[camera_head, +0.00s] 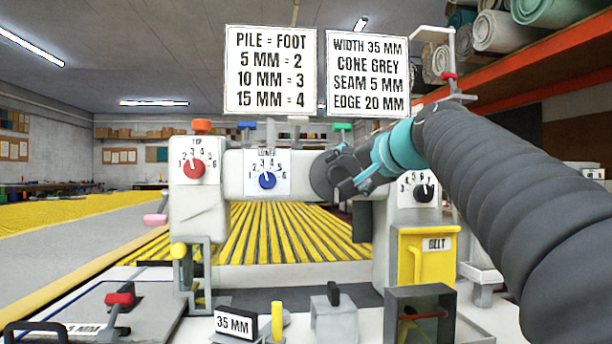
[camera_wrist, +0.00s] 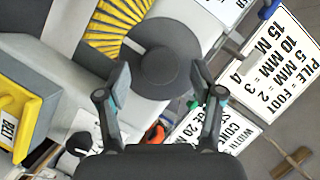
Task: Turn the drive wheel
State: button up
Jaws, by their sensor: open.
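The drive wheel (camera_head: 320,176) appears to be the dark grey disc on the front of the white machine, right of the blue LOWER dial. My gripper (camera_head: 347,172) is in front of it and hides its right part. In the wrist view the wheel (camera_wrist: 150,45) faces me, with a round raised hub and a short pale line on its face. My open gripper (camera_wrist: 160,75) has one finger at the left and one at the right edge of the wheel. Nothing is held between them, and I cannot tell whether they touch the rim.
The machine carries a red TOP dial (camera_head: 194,169), a blue LOWER dial (camera_head: 267,180) and a black dial (camera_head: 423,191). A yellow BELT cover (camera_head: 412,258) is below right. Two sign boards (camera_head: 270,70) stand above. A 35 MM block (camera_head: 234,322) and other fittings occupy the front bench.

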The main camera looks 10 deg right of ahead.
aim_at(338, 176)
jog(key=shift+x, duration=1.35)
jog(key=c, duration=1.1)
jog(key=shift+c, duration=0.2)
